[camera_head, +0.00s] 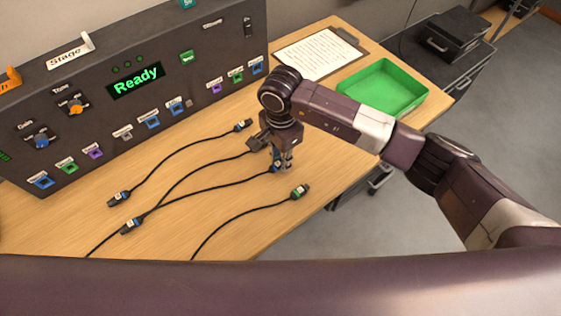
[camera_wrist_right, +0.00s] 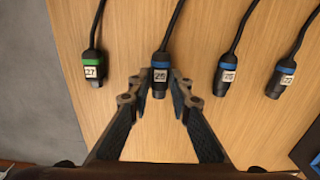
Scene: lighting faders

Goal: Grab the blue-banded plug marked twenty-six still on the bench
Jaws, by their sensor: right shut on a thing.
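The blue-banded plug with a white label that reads as 26 (camera_wrist_right: 160,74) is in the middle of the right wrist view, on the wooden bench (camera_wrist_right: 150,145). My right gripper (camera_wrist_right: 160,85) has its fingers on both sides of this plug and is shut on it. In the head view my right gripper (camera_head: 283,165) points down at the bench, and a bit of the blue band (camera_head: 275,167) shows beside the fingers. My left gripper is not in view.
A green-banded plug (camera_wrist_right: 94,68) marked 27 lies left of the held one; two blue-banded plugs, one nearer (camera_wrist_right: 227,74) and one farther (camera_wrist_right: 281,80), lie right. A console (camera_head: 135,85) reading "Ready", a green tray (camera_head: 385,88) and a clipboard (camera_head: 315,52) stand around the bench.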

